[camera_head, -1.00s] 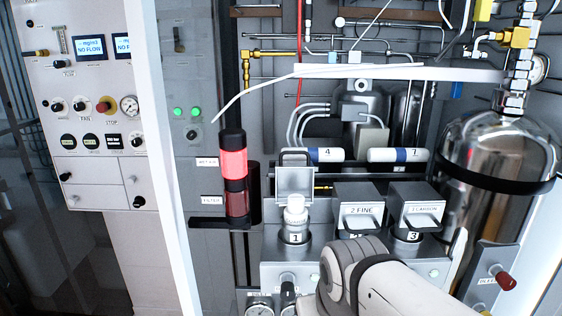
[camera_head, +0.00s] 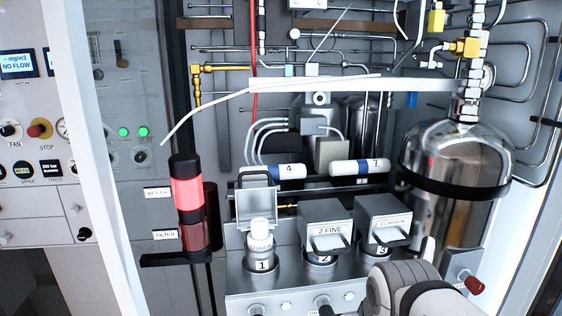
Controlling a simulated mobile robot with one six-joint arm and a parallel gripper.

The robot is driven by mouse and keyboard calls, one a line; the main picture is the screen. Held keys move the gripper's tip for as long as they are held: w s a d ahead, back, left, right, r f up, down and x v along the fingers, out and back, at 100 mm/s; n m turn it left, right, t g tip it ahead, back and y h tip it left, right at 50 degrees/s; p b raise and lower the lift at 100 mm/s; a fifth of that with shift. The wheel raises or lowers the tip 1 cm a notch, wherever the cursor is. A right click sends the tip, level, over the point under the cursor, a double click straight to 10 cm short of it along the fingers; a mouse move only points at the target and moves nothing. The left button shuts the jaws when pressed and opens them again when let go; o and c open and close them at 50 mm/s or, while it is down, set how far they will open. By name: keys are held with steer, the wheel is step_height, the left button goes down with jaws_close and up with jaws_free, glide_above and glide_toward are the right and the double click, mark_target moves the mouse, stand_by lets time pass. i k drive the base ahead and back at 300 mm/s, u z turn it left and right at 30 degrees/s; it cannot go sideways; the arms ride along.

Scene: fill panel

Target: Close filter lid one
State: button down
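Filter lid one (camera_head: 257,206) stands raised and open behind filter housing one, with a dark handle at its top. A white filter cartridge (camera_head: 261,233) sits upright in housing one (camera_head: 261,265), marked "1", and sticks out above its rim. Lid two (camera_head: 326,226), marked "2 FINE", and lid three (camera_head: 383,222) are down over their housings. My arm comes in from the bottom right, in front of housing three. My gripper's fingers are not visible in the head view, so its state is hidden.
A red-lit lamp column (camera_head: 187,190) stands left of lid one. White cylinders marked 4 (camera_head: 289,171) and 7 (camera_head: 357,167) lie behind the lids. A large steel tank (camera_head: 455,165) stands at the right. A white hose (camera_head: 290,86) crosses above.

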mark_target(253, 199)
steer(key=z, duration=0.25)
steer(key=k, duration=1.65)
steer(key=u, duration=0.4)
steer(key=i, duration=1.65)
steer(key=u, duration=0.1)
